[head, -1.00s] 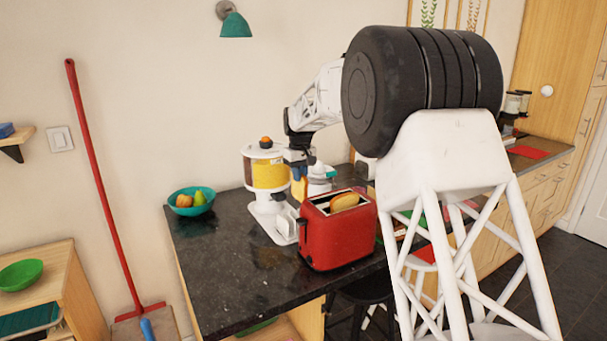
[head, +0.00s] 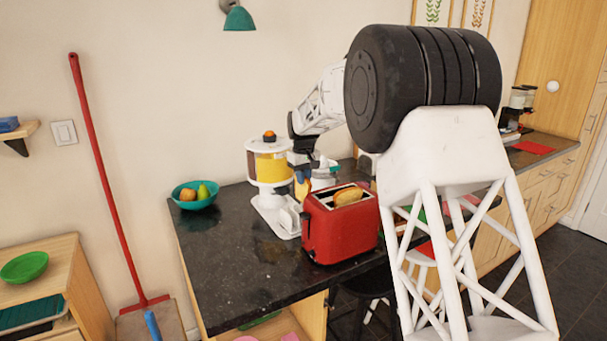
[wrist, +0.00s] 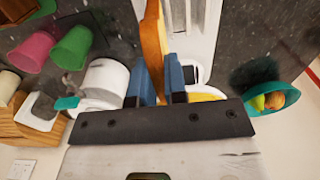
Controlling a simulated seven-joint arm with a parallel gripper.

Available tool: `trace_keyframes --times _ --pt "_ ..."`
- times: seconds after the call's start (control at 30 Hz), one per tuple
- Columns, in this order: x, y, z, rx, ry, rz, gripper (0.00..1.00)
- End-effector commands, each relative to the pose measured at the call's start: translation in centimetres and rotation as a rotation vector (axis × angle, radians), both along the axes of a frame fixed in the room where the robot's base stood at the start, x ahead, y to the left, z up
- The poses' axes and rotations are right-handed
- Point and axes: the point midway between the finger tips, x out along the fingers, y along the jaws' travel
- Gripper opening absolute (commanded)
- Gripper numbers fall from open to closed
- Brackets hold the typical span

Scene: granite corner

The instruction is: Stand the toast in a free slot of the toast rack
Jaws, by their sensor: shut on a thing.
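My gripper (head: 302,174) is shut on a slice of toast (head: 302,190), above the counter behind the red toaster. In the wrist view the blue fingertips (wrist: 160,82) grip the brown toast (wrist: 154,40), seen edge-on. A white slatted thing, apparently the toast rack (head: 287,220), stands left of the toaster, partly hidden by it. In the wrist view white bars (wrist: 196,35) lie right beside the toast. I cannot tell whether they touch, or which slots are free.
The red toaster (head: 340,232) stands close in front, with another slice (head: 348,196) in its top. A white dispenser (head: 268,165) stands just behind the rack. A teal fruit bowl (head: 196,200) is at left. The counter's front left (head: 235,285) is clear.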

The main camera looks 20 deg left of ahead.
Motion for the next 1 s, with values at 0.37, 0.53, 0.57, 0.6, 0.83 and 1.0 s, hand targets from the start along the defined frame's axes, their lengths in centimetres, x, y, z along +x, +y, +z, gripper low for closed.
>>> trace_keyframes --times 0.37,0.53,0.57,0.6,0.83,1.0 --pt "0.0 0.0 -2.1 -0.001 0.001 0.000 0.00" --pt "0.0 0.0 -3.1 0.000 0.000 0.000 0.00" --pt "0.0 0.0 -3.3 0.000 0.000 0.000 0.00" --pt "0.0 0.0 -3.5 0.000 0.000 0.000 0.00" --pt "0.0 0.0 -4.8 -0.001 0.001 0.000 0.00" --pt "0.0 0.0 -5.5 0.001 -0.001 0.000 0.00"
